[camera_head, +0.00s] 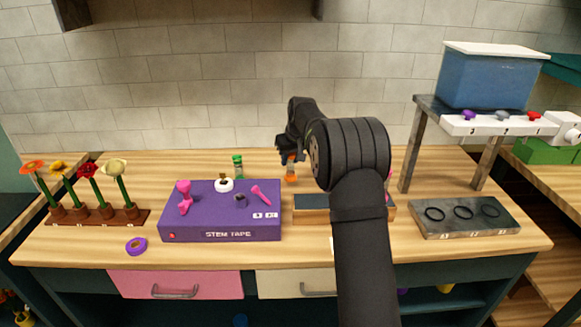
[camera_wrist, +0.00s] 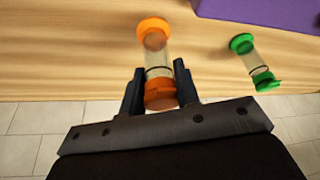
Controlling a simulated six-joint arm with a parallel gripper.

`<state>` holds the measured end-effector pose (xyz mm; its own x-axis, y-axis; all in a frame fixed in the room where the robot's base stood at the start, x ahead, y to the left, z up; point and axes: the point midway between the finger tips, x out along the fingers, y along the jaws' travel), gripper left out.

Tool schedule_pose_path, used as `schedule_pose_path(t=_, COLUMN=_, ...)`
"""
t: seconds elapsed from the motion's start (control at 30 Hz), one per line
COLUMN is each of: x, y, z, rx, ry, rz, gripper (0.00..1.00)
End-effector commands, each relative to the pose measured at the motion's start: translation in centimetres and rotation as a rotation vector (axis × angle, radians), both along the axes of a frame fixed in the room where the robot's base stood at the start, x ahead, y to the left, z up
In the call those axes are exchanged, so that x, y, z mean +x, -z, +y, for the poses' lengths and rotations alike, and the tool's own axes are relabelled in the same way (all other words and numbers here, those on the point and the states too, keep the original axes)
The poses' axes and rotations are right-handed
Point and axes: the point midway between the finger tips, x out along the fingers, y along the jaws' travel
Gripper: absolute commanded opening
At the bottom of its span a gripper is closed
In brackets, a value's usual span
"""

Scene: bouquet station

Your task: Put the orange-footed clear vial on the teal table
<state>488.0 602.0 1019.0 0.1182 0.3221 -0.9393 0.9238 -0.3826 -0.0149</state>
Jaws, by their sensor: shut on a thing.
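The orange-footed clear vial (camera_wrist: 157,62) has orange ends and a clear middle. My gripper (camera_wrist: 160,88) is shut on its near end, with one finger on each side. In the head view the vial's orange foot (camera_head: 290,179) shows below my gripper (camera_head: 289,155), near the back of the wooden counter. I cannot tell whether the foot touches the wood. My arm hides part of this area. A teal surface (camera_head: 566,62) shows at the upper right edge; I cannot tell whether it is the teal table.
A green-ended vial (camera_head: 238,166) stands left of my gripper, behind the purple stem tape box (camera_head: 222,218). A flower rack (camera_head: 100,216) is at left. A raised stand with a blue bin (camera_head: 490,82) and a grey ring tray (camera_head: 465,218) are at right.

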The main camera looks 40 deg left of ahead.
Motion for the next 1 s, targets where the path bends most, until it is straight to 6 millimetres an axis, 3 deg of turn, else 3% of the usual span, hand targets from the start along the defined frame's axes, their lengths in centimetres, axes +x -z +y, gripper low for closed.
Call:
schedule_pose_path(t=0.2, x=0.0, y=3.0, z=0.0, rx=0.001, ry=-0.002, rz=0.001, gripper=0.00)
schedule_pose_path(t=0.57, x=0.0, y=3.4, z=0.0, rx=0.001, ry=-0.001, rz=0.000, gripper=0.00)
schedule_pose_path(t=0.6, x=0.0, y=3.5, z=-0.1, rx=0.001, ry=-0.002, rz=0.001, gripper=0.33)
schedule_pose_path(t=0.7, x=0.0, y=3.5, z=-0.1, rx=0.001, ry=-0.002, rz=0.001, gripper=0.51)
schedule_pose_path(t=1.0, x=0.0, y=3.3, z=-0.1, rx=0.002, ry=-0.002, rz=0.001, gripper=0.51)
